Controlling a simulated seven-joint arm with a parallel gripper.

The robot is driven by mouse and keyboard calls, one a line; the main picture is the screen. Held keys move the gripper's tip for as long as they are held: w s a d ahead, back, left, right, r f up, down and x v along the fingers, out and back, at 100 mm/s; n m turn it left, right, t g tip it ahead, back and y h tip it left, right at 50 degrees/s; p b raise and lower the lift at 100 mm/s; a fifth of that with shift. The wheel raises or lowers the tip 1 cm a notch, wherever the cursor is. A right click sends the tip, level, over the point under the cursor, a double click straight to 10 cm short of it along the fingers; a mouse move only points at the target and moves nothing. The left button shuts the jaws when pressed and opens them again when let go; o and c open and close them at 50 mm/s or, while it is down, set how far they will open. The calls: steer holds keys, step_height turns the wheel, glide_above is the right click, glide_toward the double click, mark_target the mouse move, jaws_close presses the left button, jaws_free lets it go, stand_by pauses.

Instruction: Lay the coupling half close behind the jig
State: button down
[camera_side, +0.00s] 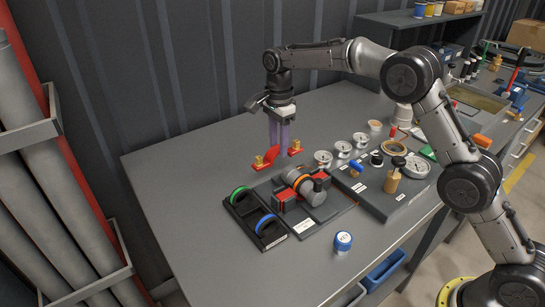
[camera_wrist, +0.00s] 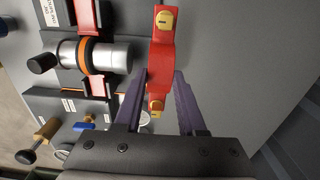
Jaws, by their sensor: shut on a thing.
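The coupling half is a red piece with brass bolts (camera_side: 262,161), behind the jig in the side view. It also shows in the wrist view (camera_wrist: 161,52), lying between the purple fingers. My gripper (camera_side: 280,150) points down and is shut on it; its fingertips show in the wrist view (camera_wrist: 161,76). The piece is at or just above the table; I cannot tell whether it touches. The jig (camera_side: 336,204) is a dark plate with red clamps, holding a grey cylinder (camera_side: 311,191) with an orange band. A gap separates the coupling half from the jig's red clamps.
A black tray (camera_side: 257,242) with a green ring and a blue ring adjoins the jig's left side. A dark board (camera_side: 398,205) with gauges and handled tools lies to the right. A blue-capped jar (camera_side: 343,242) stands in front. The table's back left (camera_side: 190,165) is clear.

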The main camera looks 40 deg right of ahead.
steer(key=shift+w+a+f, duration=0.15)
steer(key=shift+w+f, duration=1.05)
steer(key=shift+f, duration=1.55)
steer(key=shift+s+f, duration=0.1)
steer(key=shift+f, duration=0.05)
steer(key=shift+c, duration=2.4)
jaws_free()
step_height(320, 180, up, 12)
